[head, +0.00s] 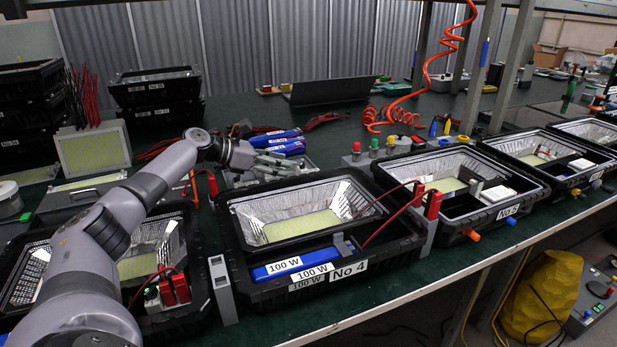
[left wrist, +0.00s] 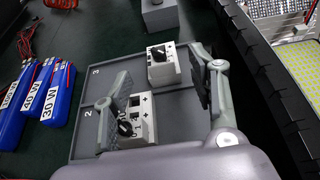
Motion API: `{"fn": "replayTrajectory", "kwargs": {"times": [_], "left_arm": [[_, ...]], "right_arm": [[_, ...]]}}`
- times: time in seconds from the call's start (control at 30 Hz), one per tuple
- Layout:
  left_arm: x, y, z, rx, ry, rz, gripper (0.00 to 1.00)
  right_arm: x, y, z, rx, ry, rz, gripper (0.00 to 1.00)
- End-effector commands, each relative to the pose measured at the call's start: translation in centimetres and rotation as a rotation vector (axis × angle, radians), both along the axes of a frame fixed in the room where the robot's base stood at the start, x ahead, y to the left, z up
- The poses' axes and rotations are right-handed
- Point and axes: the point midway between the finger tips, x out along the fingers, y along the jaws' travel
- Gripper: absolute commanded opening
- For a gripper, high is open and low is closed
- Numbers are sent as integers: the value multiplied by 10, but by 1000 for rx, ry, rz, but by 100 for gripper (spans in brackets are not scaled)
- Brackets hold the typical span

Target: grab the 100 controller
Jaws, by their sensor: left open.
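Two small light-grey controllers with black knobs stand on a grey tray (left wrist: 178,112) marked 2 and 3 in the left wrist view. The near controller (left wrist: 136,128) is beside the left finger; the far controller (left wrist: 163,66) is near the right finger. No "100" is readable on either. My left gripper (left wrist: 155,98) is open above the tray, with its fingers spread and nothing gripped. In the head view my left gripper (head: 238,157) reaches over the tray area behind housing No 4. My right gripper is not in view.
A red coiled hose (head: 385,115) hangs behind. More housings stand right.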

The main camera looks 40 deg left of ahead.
Motion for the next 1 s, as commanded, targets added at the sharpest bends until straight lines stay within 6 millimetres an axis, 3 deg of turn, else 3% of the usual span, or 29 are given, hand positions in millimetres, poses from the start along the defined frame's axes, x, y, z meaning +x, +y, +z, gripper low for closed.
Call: {"fn": "replayTrajectory", "kwargs": {"times": [0.4, 0.7, 1.0], "left_arm": [[38, -18, -24, -1, -2, 1, 53], [41, -20, -26, 0, 0, 1, 53], [41, -20, -26, 0, 0, 1, 34]], "right_arm": [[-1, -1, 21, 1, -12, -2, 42], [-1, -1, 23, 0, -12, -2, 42], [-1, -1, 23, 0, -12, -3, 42]]}}
